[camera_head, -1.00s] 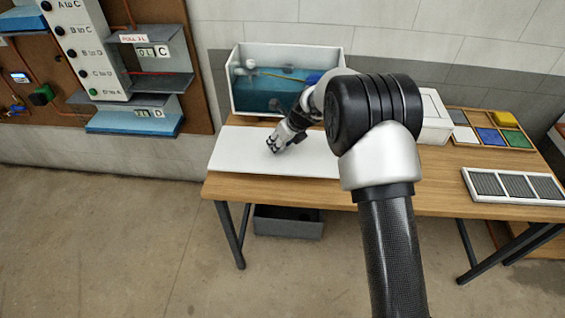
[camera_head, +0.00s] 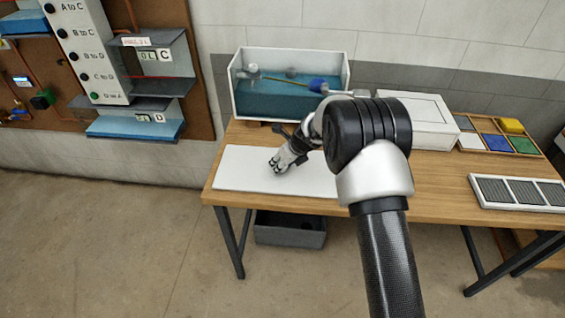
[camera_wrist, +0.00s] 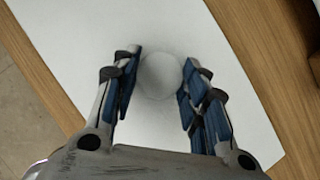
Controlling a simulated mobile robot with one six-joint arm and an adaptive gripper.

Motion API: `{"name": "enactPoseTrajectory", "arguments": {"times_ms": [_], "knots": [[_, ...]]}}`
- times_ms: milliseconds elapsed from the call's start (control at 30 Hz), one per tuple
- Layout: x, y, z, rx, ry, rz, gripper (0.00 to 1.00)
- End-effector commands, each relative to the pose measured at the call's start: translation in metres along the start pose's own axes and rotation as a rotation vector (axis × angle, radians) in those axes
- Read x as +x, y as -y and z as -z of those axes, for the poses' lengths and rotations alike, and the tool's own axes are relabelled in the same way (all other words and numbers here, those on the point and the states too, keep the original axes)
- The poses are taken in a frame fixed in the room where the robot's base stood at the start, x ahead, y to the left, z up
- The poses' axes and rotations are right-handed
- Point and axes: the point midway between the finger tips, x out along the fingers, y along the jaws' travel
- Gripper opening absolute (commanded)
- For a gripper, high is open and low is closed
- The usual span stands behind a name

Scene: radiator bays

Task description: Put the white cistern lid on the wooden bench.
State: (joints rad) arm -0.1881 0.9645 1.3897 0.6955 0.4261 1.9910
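The white cistern lid (camera_head: 240,170) is a flat white panel with a round white knob (camera_wrist: 160,75). It lies level at the left front part of the wooden bench (camera_head: 345,212). I cannot tell whether it rests fully on the wood or hangs just above it. My gripper (camera_head: 278,168) is over the middle of the lid. In the wrist view its two blue-padded fingers (camera_wrist: 158,88) stand on either side of the knob and appear to press on it. The lid's right part is hidden behind my arm.
The open cistern (camera_head: 290,97) with blue water and a float stands behind the lid. To the right are a white box (camera_head: 418,125), a tray of coloured tiles (camera_head: 495,140) and a grey slatted panel (camera_head: 517,191). A grey bin (camera_head: 290,230) sits under the bench.

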Motion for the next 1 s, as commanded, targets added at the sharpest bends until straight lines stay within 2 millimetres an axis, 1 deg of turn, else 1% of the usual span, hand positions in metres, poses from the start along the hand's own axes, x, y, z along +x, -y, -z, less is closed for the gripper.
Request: {"name": "enactPoseTrajectory", "arguments": {"times_ms": [33,267,533,633,767,1000], "knots": [[0.0,0.0,0.0,0.0,0.0,0.0,0.44],[0.0,0.0,0.0,0.0,0.0,0.0,0.59],[0.0,0.0,0.0,0.0,0.0,0.0,0.6],[-0.003,0.0,-0.002,0.0,0.0,0.0,0.6],[-0.02,0.001,-0.003,0.001,0.001,0.001,0.6],[-0.073,0.001,-0.003,0.0,0.001,0.002,0.6]]}}
